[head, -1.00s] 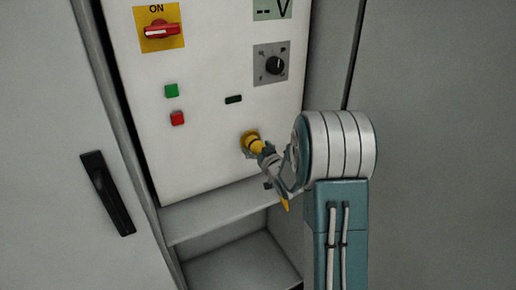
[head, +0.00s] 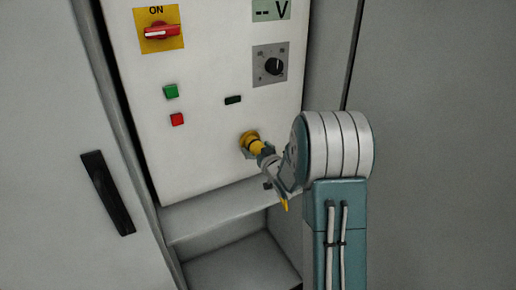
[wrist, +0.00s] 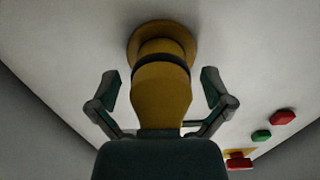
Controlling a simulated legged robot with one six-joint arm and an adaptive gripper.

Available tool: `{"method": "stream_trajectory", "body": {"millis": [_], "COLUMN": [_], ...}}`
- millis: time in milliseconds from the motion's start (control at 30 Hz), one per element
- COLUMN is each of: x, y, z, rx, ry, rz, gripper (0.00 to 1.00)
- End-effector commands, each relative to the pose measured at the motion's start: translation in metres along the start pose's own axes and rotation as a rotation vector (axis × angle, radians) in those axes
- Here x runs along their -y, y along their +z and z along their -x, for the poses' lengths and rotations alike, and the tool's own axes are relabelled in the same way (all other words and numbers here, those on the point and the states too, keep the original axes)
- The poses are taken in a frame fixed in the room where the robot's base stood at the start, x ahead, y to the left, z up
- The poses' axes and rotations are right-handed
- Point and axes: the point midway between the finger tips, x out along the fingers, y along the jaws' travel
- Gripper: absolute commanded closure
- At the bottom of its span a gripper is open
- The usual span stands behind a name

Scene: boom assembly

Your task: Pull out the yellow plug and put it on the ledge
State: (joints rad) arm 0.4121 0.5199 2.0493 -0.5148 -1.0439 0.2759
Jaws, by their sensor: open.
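The yellow plug (head: 256,146) sits in its round socket low on the white panel. In the wrist view the plug (wrist: 161,92) points away from me into the yellow socket ring (wrist: 162,38), with a dark band near its front. My gripper (head: 259,152) is at the plug. In the wrist view its two fingers (wrist: 160,88) stand open on either side of the plug, with a gap on each side. The ledge (head: 215,216) is the grey shelf just below the panel. My arm hides its right part.
Above the plug are a red switch on a yellow plate (head: 160,30), a black knob (head: 274,66), a green button (head: 171,91) and a red button (head: 177,119). A door with a black handle (head: 107,192) stands at the left. An open recess lies below the ledge.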

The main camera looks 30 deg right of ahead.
Motion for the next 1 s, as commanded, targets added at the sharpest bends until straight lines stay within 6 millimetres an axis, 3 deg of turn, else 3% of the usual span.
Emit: {"method": "stream_trajectory", "body": {"millis": [67, 267, 300, 567, 1000], "x": [0.004, 0.004, 0.004, 0.004, 0.004], "y": [-0.003, -0.002, -0.002, -0.003, -0.006], "z": [-0.008, -0.008, -0.008, -0.008, 0.011], "rx": [-0.005, -0.005, -0.005, -0.006, -0.012], "ry": [-0.011, -0.011, -0.011, -0.009, -0.012], "rz": [0.006, 0.006, 0.006, 0.006, 0.009], "gripper": [0.0, 0.85, 0.92, 0.93, 0.94]}}
